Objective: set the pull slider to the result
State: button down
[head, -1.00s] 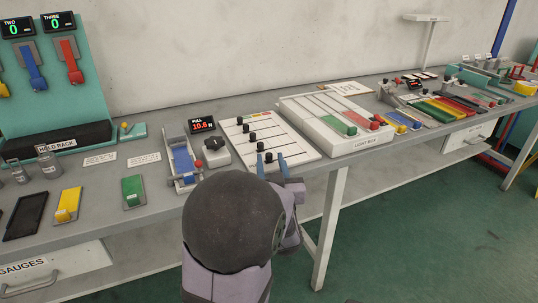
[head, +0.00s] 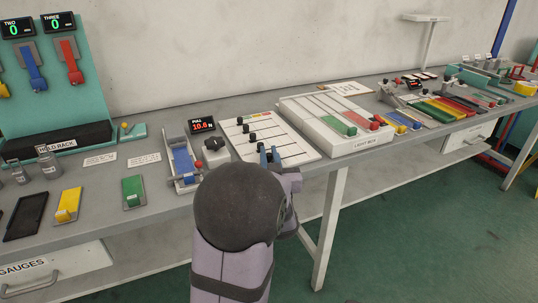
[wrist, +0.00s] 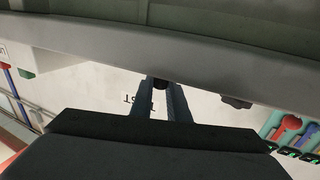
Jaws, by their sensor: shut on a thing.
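A white slider board (head: 296,154) lies on the bench, with several black knobs in a slanting row. The knob labels are too small to read, so I cannot tell which one is the pull slider. My gripper (head: 270,155) is shut on the front-most knob at the board's near edge; the wrist view shows a dark knob (wrist: 161,84) between the fingertips. My wrist hides part of the board's near edge. A small black display (head: 202,125) marked PULL shows a red reading that looks like 10.6, behind and left of the board.
A tray with a blue slide (head: 184,162) and a black dial (head: 215,144) stand just left of the board. A raised light box (head: 350,141) with green and red sliders stands close on the right. The bench's front edge runs beneath my wrist.

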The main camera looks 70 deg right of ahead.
aim_at(294, 156)
jog(key=s+d, duration=0.5)
jog(key=shift+s+d+p, duration=0.35)
jog(key=shift+s, duration=0.05)
jog(key=c, duration=1.7)
grip_release()
jog(key=shift+a, duration=0.1)
jog(key=shift+v, duration=3.6)
